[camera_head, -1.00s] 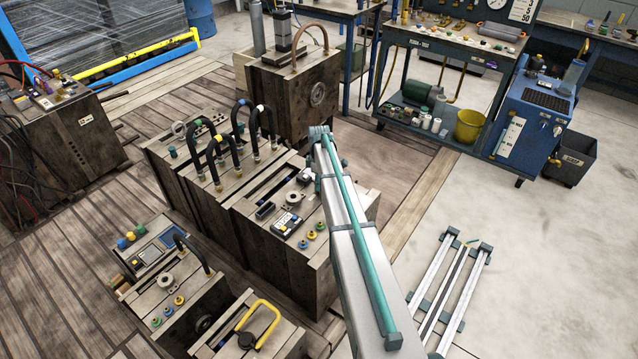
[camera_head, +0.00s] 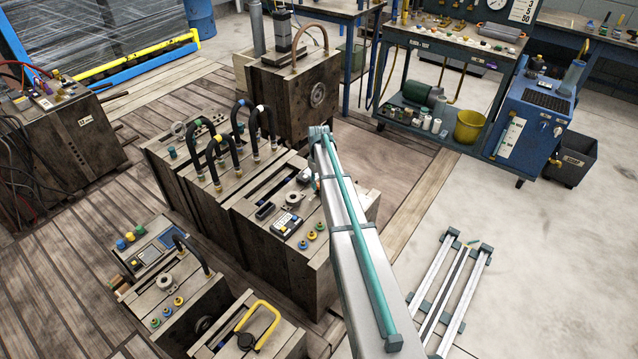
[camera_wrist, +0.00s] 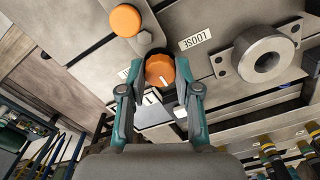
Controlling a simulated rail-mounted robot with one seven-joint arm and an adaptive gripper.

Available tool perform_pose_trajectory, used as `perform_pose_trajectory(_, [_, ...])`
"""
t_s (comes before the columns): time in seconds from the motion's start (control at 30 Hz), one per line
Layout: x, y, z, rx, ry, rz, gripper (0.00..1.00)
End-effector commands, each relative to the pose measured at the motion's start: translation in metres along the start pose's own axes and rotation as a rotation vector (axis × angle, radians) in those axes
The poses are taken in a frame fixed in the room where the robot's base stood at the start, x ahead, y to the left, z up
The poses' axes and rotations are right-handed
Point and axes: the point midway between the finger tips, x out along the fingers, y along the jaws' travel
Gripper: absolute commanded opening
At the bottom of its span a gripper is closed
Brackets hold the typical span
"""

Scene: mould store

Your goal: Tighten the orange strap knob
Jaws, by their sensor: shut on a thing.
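In the wrist view, an orange knob (camera_wrist: 159,71) with a white pointer mark sits between the two fingers of my gripper (camera_wrist: 160,78), which is shut on it. A white label reading LOOSE (camera_wrist: 196,38), seen upside down, is fixed to the metal to the upper right of the knob. Another white label (camera_wrist: 152,98), partly covered, lies just below the knob. A second round orange piece (camera_wrist: 126,20) is at the upper left, apart from my fingers, by a grey bolt. In the head view my own arm hides the gripper and the held knob.
A grey ring (camera_wrist: 262,55) stands on the metal right of the gripper. In the head view, black hoses (camera_head: 214,165) arch over the mould blocks left of my arm. A blue trolley (camera_head: 535,120) stands at the right, with open floor before it.

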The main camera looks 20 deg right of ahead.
Motion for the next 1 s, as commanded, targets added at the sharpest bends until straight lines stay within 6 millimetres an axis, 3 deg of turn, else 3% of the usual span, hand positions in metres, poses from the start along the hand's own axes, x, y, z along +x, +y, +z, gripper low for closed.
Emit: perform_pose_trajectory(1.0, [-0.0005,0.0002,-0.0006,0.964,0.002,0.000,0.00])
